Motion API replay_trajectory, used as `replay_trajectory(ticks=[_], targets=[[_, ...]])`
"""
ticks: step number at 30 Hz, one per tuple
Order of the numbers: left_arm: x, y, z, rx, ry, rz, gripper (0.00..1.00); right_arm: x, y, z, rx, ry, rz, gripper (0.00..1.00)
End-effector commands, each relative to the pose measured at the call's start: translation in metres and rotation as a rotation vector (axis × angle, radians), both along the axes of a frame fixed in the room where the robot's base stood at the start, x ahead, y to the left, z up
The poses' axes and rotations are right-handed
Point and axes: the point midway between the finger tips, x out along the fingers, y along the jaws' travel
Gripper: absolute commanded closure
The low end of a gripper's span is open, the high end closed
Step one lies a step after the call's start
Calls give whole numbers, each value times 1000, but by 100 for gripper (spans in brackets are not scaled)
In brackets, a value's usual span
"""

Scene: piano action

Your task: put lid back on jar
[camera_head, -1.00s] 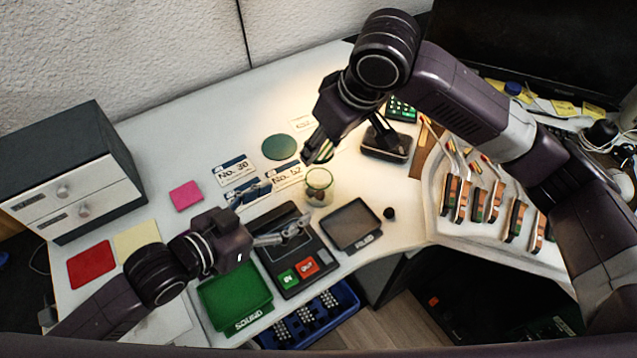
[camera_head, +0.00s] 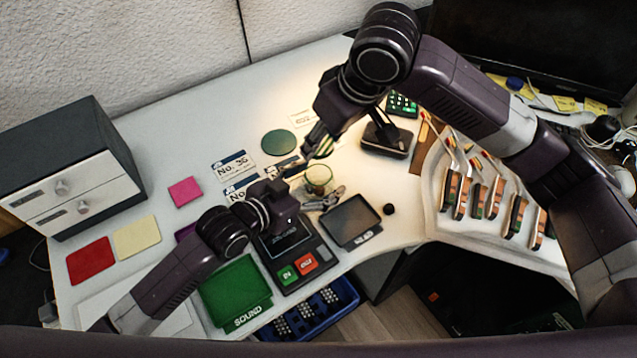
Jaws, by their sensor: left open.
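A small clear glass jar (camera_head: 319,176) stands upright on the white desk, open side up, with something dark low inside it. My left gripper (camera_head: 320,181) is open, with one finger on each side of the jar; I cannot tell whether they touch it. My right gripper (camera_head: 319,147) is just above and behind the jar, pointing down. Something greenish and pale shows between its fingers, perhaps the lid, but it is too small to be sure, and the grip is unclear.
A black device with buttons (camera_head: 297,262), a grey-screened device (camera_head: 351,222) and a small black knob (camera_head: 389,209) are in front. A lamp base (camera_head: 387,141) stands to the right.

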Motion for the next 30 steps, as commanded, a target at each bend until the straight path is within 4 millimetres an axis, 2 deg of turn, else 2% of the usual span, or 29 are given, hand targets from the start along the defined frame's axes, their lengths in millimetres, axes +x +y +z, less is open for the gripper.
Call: replay_trajectory(ticks=[8, 26, 30], targets=[[1, -1, 0, 0, 0, 0, 29, 0, 0, 0, 0, 0, 0, 66], [1, -1, 0, -1, 1, 0, 93, 0, 0, 0, 0, 0, 0, 66], [1, -1, -1, -1, 1, 0, 94, 0, 0, -4, -1, 1, 0, 66]])
